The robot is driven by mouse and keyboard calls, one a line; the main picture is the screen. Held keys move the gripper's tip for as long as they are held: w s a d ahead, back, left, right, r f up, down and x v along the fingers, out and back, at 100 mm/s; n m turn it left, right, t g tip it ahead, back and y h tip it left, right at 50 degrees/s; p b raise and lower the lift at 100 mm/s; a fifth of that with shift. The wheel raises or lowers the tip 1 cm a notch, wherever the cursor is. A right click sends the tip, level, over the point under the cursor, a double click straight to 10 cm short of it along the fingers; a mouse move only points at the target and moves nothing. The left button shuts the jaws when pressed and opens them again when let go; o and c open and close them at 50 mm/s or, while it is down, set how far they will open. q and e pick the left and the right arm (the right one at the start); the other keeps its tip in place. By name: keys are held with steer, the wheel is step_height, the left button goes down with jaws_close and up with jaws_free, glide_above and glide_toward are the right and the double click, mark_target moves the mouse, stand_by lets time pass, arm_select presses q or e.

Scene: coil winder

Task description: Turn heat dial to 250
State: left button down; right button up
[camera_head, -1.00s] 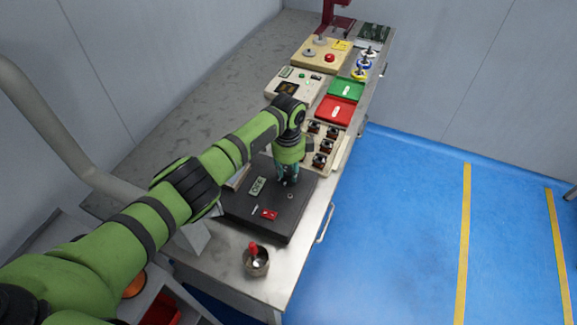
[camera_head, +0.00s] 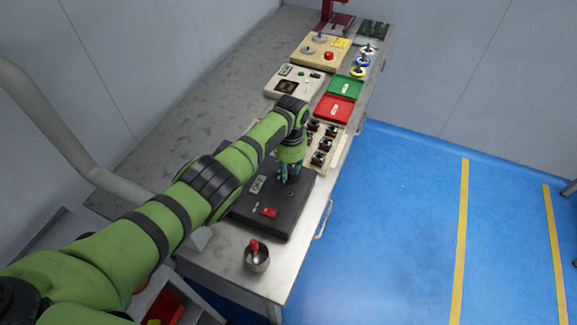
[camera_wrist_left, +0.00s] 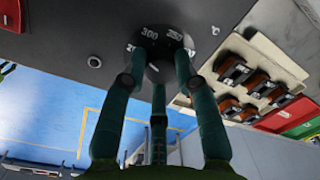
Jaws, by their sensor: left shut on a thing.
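The dark flat heater box (camera_head: 290,215) lies near the front of the bench, with a small display (camera_head: 258,184) whose digits I cannot read surely. My left gripper (camera_head: 290,178) points down onto the box. In the left wrist view its green fingers (camera_wrist_left: 158,68) are closed around the dark round heat dial (camera_wrist_left: 163,50). White numbers ring the dial; 300 and what looks like 350 show at its far side, with others partly covered by the fingers. The dial's pointer is hidden, so I cannot tell its setting. My right gripper is not in view.
A red switch (camera_head: 269,212) sits on the box. A tray of coils (camera_head: 322,145), red tray (camera_head: 335,108) and green tray (camera_head: 347,88) lie beyond. Blue floor is clear at the right.

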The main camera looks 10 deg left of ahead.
mark_target(291, 170)
arm_select(q)
steer(key=n, duration=0.4)
steer(key=shift+d+n, duration=0.1)
steer(key=shift+n, duration=0.2)
steer(key=shift+w+r, duration=0.1)
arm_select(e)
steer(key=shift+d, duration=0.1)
arm_select(q)
steer(key=c, duration=0.9)
jaws_free()
steer(key=shift+c, duration=0.2)
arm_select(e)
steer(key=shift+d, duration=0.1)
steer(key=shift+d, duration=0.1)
arm_select(q)
step_height(291, 170, up, 12)
steer(key=shift+d, duration=0.2)
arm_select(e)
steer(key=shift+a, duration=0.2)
